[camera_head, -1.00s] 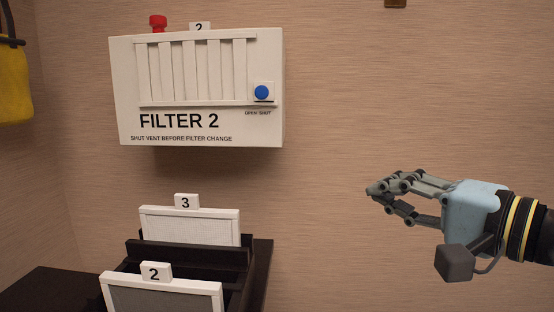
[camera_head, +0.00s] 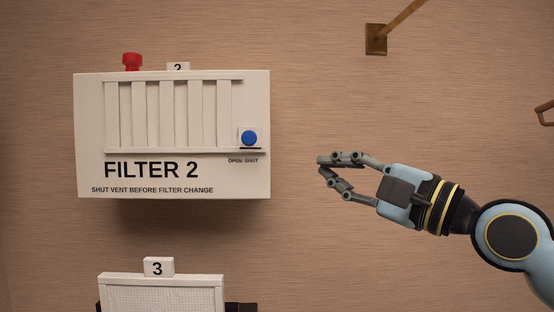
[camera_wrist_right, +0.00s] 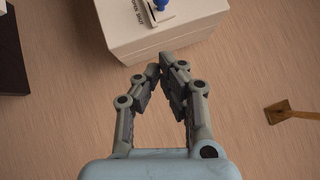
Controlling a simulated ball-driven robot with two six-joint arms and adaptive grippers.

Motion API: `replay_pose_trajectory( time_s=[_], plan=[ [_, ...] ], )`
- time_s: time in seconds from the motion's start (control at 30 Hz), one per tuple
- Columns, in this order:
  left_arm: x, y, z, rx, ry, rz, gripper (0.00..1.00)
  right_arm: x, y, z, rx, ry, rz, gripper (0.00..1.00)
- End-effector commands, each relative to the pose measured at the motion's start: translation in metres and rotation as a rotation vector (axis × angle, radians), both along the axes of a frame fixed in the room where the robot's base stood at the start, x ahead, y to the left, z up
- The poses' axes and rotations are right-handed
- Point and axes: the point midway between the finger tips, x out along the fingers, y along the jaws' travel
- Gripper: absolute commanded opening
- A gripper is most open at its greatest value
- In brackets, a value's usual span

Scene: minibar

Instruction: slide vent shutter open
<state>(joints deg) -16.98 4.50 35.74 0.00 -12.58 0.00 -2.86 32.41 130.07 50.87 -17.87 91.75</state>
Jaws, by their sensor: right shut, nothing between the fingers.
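The white filter box (camera_head: 172,180) labelled "FILTER 2" is on the wall at the left of the head view. Its vent shutter (camera_head: 167,112) has vertical slats on the front. A blue knob (camera_head: 249,138) sits at the shutter's lower right, above the "OPEN SHUT" marking, nearer the SHUT side. My right gripper (camera_head: 322,167) is shut and empty, to the right of the box and a little below the knob's height. In the right wrist view my right gripper (camera_wrist_right: 160,72) points at the box (camera_wrist_right: 165,35), with the knob (camera_wrist_right: 160,4) beyond its fingertips at the top edge. My left gripper is not in view.
A red knob (camera_head: 132,62) stands on top of the box. A white filter panel (camera_head: 160,293) marked 3 is below. A wall bracket with a rod (camera_head: 376,40) is at the upper right. The wall between box and gripper is clear.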

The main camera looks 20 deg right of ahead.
Motion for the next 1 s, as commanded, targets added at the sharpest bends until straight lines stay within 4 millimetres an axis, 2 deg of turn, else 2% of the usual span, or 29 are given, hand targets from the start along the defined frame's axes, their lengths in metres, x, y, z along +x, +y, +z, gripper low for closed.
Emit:
replay_pose_trajectory(
  time_s=[0.1,0.33,0.43,0.6,1.0],
  plan=[
    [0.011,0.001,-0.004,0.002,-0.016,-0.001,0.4,0.02,0.011,0.006,0.01,-0.004,0.002,0.0],
    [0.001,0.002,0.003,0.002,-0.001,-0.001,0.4,0.061,0.033,0.019,0.007,0.0,0.004,0.0],
    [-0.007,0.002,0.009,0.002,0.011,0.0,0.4,0.064,0.047,0.023,0.006,0.002,0.003,0.0],
    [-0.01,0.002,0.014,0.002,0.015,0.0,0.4,0.068,0.062,0.027,0.002,0.002,0.002,0.0],
    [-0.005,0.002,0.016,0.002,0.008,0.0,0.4,0.069,0.068,0.027,-0.002,0.002,0.002,0.0]
  ],
)
